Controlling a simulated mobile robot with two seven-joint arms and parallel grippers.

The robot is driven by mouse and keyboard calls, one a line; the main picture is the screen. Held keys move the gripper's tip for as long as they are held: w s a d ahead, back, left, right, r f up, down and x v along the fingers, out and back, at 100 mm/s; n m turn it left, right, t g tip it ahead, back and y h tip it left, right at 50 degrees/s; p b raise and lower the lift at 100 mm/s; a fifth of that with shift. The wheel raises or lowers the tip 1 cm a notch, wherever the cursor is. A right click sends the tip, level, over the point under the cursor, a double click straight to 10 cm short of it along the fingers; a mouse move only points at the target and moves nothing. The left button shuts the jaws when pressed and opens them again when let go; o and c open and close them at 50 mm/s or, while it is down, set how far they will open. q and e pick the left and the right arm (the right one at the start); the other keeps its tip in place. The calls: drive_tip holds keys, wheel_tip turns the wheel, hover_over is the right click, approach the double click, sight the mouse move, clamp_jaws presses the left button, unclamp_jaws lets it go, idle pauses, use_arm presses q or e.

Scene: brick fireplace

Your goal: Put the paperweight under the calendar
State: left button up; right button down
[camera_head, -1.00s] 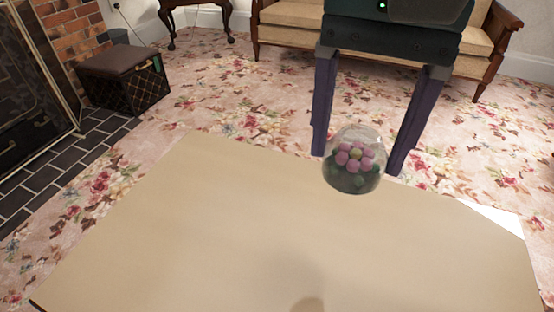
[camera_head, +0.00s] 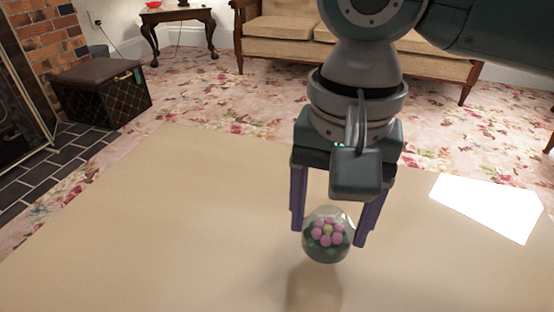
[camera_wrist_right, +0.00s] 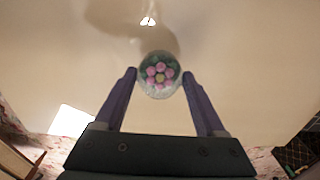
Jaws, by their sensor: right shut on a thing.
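The paperweight (camera_head: 326,236) is a clear glass dome with pink flowers inside. My right gripper (camera_head: 329,234) is shut on it, with one finger on each side and pointing down. The paperweight is over the beige tabletop, and its shadow lies just in front of it. In the right wrist view the paperweight (camera_wrist_right: 160,75) sits between the fingertips. A blank white flat sheet (camera_head: 487,208) lies at the right of the tabletop; it may be the calendar, but no print shows on it. My left gripper is not in view.
The beige tabletop (camera_head: 150,220) is broad and clear around the gripper. Beyond it are a floral carpet, a dark patterned ottoman (camera_head: 103,92), a small side table (camera_head: 178,17) and a sofa (camera_head: 275,45). A brick fireplace (camera_head: 45,45) stands at the left.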

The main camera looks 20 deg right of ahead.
sight(327, 236)
wheel_tip(327, 236, down, 3)
drive_tip(key=shift+f+b, duration=0.15)
drive_tip(key=shift+b, duration=0.7)
unclamp_jaws()
drive_tip(key=shift+f, duration=0.1)
wheel_tip(327, 236, up, 12)
drive_tip(key=p, duration=0.8)
drive_tip(key=shift+f, duration=0.25)
drive_tip(key=shift+r, duration=0.4)
